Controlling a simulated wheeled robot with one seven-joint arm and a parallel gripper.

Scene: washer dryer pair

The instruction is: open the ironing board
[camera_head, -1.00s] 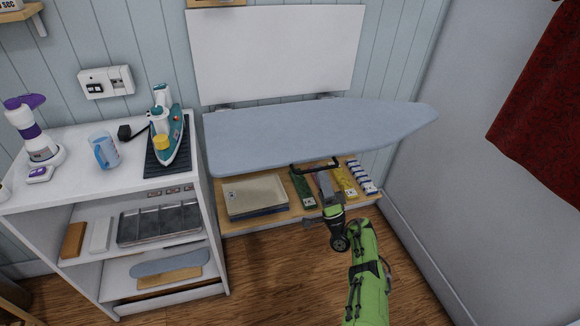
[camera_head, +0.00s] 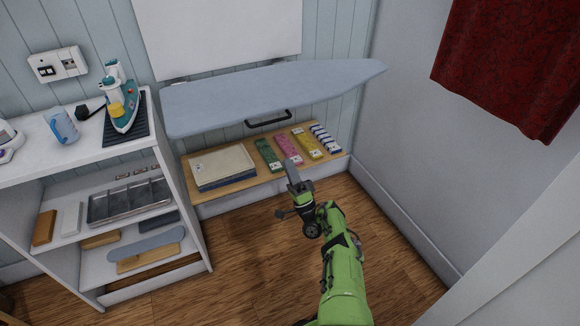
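The ironing board (camera_head: 255,97) is a long light-blue board that stands out from the wall, about level, its tapered end to the right. A white panel (camera_head: 215,35) is on the wall above it. A dark bar handle (camera_head: 268,119) hangs below the board's front edge. My gripper (camera_head: 291,168) is at the end of my green arm, below and to the right of the handle, clear of it and of the board. I cannot make out whether its fingers are apart.
A low wooden shelf (camera_head: 224,191) under the board holds a stack of flat items and several coloured boxes. A white shelf unit (camera_head: 75,150) on the left carries an iron (camera_head: 122,102) and a blue cup (camera_head: 62,126). A red curtain (camera_head: 510,65) hangs right. Open wooden floor (camera_head: 250,240) lies in front.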

